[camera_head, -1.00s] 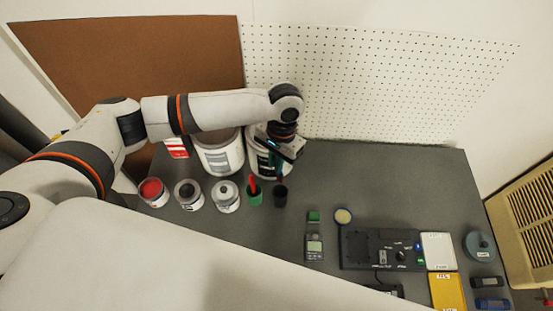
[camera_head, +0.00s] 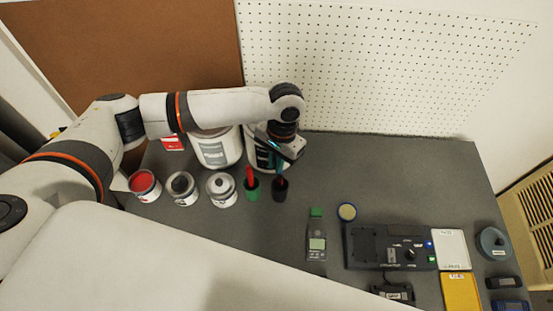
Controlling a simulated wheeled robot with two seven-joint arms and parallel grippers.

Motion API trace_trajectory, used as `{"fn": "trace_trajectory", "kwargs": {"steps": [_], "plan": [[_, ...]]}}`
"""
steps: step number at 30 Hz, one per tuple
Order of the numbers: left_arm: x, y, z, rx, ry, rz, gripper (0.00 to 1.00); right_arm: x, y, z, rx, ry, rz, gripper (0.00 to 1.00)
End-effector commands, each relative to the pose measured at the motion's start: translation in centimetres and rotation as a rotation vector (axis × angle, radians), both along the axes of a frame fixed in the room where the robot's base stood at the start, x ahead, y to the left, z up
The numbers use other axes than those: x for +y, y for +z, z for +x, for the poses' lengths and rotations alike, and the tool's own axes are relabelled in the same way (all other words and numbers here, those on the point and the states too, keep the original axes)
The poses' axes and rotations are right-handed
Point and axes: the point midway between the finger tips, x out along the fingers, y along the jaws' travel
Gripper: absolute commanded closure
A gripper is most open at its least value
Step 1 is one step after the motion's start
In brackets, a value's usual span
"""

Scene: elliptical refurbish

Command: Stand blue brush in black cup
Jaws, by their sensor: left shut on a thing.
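My left gripper (camera_head: 276,158) points down from the end of the left arm and is shut on the blue brush (camera_head: 279,168). The brush hangs about upright below the jaws, and its upper part is hidden by the gripper. The black cup (camera_head: 280,193) stands on the grey table directly below. The brush's lower end is at the cup's mouth; I cannot tell how far inside it is. My right gripper is not in view.
A green cup (camera_head: 252,191) with a red brush (camera_head: 250,174) stands just left of the black cup. Several paint cans, including an open red one (camera_head: 145,185), stand farther left. Electronic devices (camera_head: 392,248) lie at right.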

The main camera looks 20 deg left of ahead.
Motion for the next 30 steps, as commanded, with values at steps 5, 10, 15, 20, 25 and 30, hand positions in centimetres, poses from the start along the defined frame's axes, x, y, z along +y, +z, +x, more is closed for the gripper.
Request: {"fn": "trace_trajectory", "kwargs": {"steps": [5, 10, 15, 20, 25, 30], "plan": [[0.0, -1.5, 0.0, 0.000, 0.000, -0.001, 1.00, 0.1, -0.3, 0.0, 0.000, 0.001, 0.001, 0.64], [0.0, -2.9, 0.0, 0.001, 0.001, 0.000, 1.00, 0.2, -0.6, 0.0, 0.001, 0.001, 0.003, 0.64], [-0.1, -4.3, 0.0, 0.001, 0.000, -0.002, 1.00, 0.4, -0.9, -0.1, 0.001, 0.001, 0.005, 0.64], [-0.1, -5.3, 0.0, 0.000, 0.000, -0.001, 1.00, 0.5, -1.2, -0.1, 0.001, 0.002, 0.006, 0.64], [0.0, -5.6, 0.0, -0.001, 0.001, -0.001, 1.00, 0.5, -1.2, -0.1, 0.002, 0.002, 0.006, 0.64], [0.0, -5.6, 0.0, -0.001, 0.000, -0.001, 1.00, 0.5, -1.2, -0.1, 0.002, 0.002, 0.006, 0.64]]}}
